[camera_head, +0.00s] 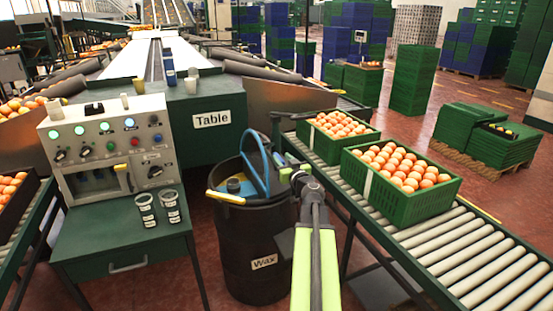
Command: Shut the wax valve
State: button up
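A dark barrel (251,235) labelled Wax stands on the floor in the centre. A yellow lever (226,197) lies across its left rim and looks like the wax valve's handle; whether the valve is open cannot be told. A blue hose (266,160) loops up from the barrel, and a blue fitting (236,186) sits inside near the lever. My lime-green arm reaches up from the bottom, right of the barrel. My gripper (290,171) is at the barrel's right rim near the hose, apart from the yellow lever. Its fingers are too small and overlapped to read.
A control panel (105,130) with lit buttons stands left, with two cups (158,208) on its green table (125,245). A roller conveyor (440,235) carrying orange-filled green crates (400,205) borders the right. The machine labelled Table (212,95) stands behind the barrel.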

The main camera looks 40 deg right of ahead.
jog(key=shift+w+a, duration=0.15)
jog(key=shift+a, duration=0.1)
grip_shut()
jog(key=shift+w+d+r, duration=0.15)
jog(key=shift+d, duration=0.1)
jog(key=shift+a, duration=0.2)
jog(key=shift+a+m+g+h, duration=0.3)
jog(key=shift+m+g+h, duration=0.4)
jog(key=shift+h, duration=0.4)
jog(key=shift+w+a+m+g+h, duration=0.15)
jog(key=shift+w+m+g+h, duration=0.05)
jog(key=shift+m+g+h, duration=1.3)
jog(key=shift+w+a+m+g+h, duration=0.1)
jog(key=shift+w+m+g+h, duration=0.05)
jog(key=shift+m+g+h, duration=1.3)
jog(key=shift+s+d, duration=0.1)
